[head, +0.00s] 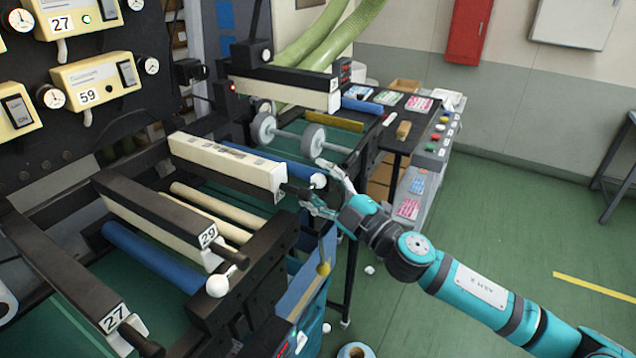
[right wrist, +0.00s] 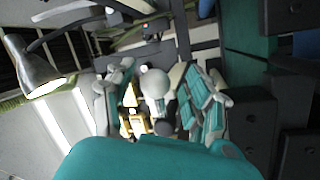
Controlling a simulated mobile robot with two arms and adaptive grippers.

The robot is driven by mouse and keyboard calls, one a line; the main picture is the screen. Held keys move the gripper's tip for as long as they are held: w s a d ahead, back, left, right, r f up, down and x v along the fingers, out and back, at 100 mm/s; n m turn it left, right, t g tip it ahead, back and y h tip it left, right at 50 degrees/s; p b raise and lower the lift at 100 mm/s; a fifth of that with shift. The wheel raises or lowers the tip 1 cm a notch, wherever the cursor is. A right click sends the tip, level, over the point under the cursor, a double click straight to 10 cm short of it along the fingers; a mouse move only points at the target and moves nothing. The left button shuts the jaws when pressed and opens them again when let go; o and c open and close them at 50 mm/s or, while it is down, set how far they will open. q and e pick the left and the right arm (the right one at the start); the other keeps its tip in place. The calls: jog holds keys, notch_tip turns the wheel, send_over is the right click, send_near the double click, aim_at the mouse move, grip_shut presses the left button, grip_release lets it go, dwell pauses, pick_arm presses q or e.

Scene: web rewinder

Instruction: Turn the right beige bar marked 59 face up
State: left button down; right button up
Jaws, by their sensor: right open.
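The long bar with a beige face up and dark printed marks on it (head: 225,160) lies across the machine in the middle of the head view. The number on its end tag is too small to read. A dark handle (head: 296,191) sticks out of its right end. My right gripper (head: 314,186) is open at this handle, one finger above and one below. In the right wrist view, a pale ball knob (right wrist: 155,82) shows between the spread fingers of the gripper (right wrist: 160,102). I cannot tell whether the fingers touch it. My left gripper is out of view.
Bars marked 29 (head: 150,215) and 27 (head: 65,275) lie nearer, dark sides up. Another dark-topped bar (head: 275,82) lies behind. A beige box marked 59 (head: 97,82) hangs on the panel. Grey rollers (head: 313,140) stand close behind my gripper. The green floor at right is mostly clear.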

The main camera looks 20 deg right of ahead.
jog(key=v, duration=1.2)
dwell(0.5)
